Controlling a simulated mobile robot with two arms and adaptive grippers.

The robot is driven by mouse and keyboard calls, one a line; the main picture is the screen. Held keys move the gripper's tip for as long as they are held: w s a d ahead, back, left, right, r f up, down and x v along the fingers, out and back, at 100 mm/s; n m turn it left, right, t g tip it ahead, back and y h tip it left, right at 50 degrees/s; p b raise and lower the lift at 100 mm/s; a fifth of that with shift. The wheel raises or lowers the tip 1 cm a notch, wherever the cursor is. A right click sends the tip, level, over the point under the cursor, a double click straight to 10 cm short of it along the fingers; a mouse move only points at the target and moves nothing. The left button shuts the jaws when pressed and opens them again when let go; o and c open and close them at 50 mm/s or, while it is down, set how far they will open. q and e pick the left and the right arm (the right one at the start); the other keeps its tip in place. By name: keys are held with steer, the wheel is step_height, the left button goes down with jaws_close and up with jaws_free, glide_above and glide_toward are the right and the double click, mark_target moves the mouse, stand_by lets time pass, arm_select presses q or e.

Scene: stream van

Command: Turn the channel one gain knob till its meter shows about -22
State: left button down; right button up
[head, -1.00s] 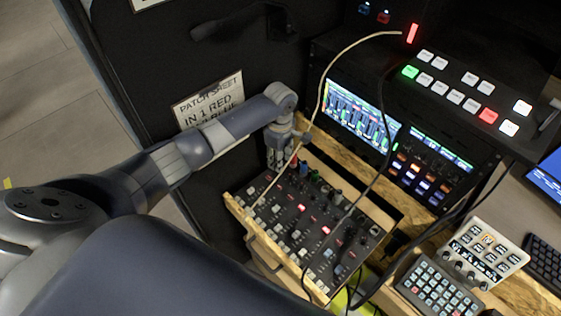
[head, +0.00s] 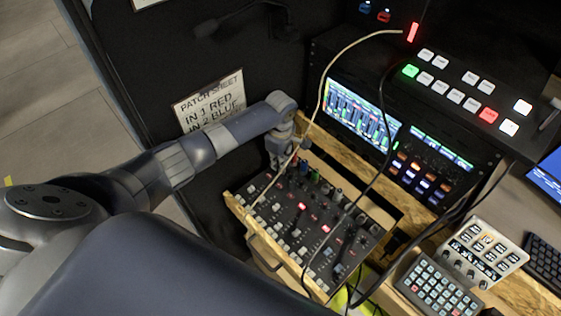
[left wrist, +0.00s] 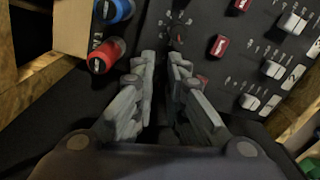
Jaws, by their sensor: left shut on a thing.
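The audio mixer panel (head: 312,222) stands in a wooden frame, with several knobs, buttons and lit red lamps. My left gripper (head: 281,166) is at its far left corner, pointing down. A red plug (left wrist: 106,54) and a blue plug (left wrist: 113,9) are left of the fingers. The meter screen (head: 360,113) shows several coloured bars; its figures are too small to read. My right gripper is not in view.
A pale cable (head: 322,78) and a dark cable (head: 381,120) hang across the mixer. A patch sheet (head: 211,102) reads "IN 1 RED, IN 2 BLUE". A switcher with lit buttons (head: 470,92) and a small keypad (head: 438,287) are to the right.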

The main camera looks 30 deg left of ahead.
arm_select(q)
steer(key=shift+r+m+p, duration=0.1)
steer(key=shift+m+p, duration=0.25)
steer(key=shift+m, duration=0.05)
steer(key=m+p, duration=0.2)
steer(key=m, duration=0.1)
steer(key=shift+d, duration=0.1)
steer(key=m+p, duration=0.1)
steer(key=m, duration=0.2)
steer(key=shift+m, duration=0.3)
steer(key=m+p, duration=0.1)
steer(key=m, duration=0.2)
steer(key=shift+m, duration=0.4)
steer(key=m+p, duration=0.1)
steer(key=m, duration=0.9)
steer(key=shift+m, duration=0.3)
steer(key=shift+w+m, duration=0.1)
steer(key=shift+m, duration=1.4)
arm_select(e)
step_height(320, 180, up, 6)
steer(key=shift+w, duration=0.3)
